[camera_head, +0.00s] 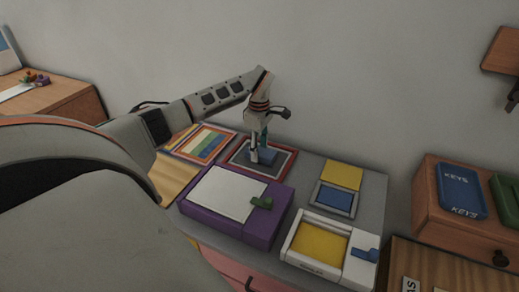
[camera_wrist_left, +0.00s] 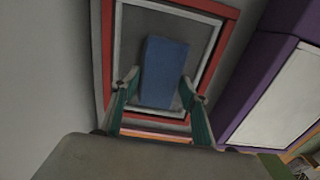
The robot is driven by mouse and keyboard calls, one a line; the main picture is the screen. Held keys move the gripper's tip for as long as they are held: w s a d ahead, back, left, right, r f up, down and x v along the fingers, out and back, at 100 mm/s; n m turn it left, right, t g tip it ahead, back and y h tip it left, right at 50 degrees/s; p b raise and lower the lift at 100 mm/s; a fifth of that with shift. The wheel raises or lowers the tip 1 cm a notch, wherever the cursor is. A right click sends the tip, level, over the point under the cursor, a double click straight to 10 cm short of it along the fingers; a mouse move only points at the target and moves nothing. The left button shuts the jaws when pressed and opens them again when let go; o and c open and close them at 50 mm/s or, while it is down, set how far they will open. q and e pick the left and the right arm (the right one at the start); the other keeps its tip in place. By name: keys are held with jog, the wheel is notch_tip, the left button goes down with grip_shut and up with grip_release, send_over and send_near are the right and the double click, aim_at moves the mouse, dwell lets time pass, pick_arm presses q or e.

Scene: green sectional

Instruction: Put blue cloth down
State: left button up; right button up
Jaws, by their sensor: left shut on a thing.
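The blue cloth (camera_wrist_left: 164,72) is a folded blue block between the fingers of my left gripper (camera_wrist_left: 158,92) in the left wrist view. In the head view my left gripper (camera_head: 261,157) points down at the back of the table, shut on the blue cloth (camera_head: 268,154). The cloth is over the grey middle of a red-rimmed tray (camera_head: 234,163). I cannot tell whether the cloth touches the tray. My right gripper is not in view.
A purple box (camera_head: 265,225) with a white top stands in front of the tray. A striped colour board (camera_head: 203,144) is left of it. A yellow cloth (camera_head: 342,174), a small tray with blue (camera_head: 335,198) and a white box (camera_head: 359,271) are to the right. The wall is close behind.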

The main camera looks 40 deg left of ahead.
pick_arm(q)
jog(key=o, duration=1)
jog(key=shift+r, duration=0.1)
notch_tip(320, 180, up, 12)
jog(key=shift+r+p, duration=0.1)
jog(key=shift+p, duration=0.8)
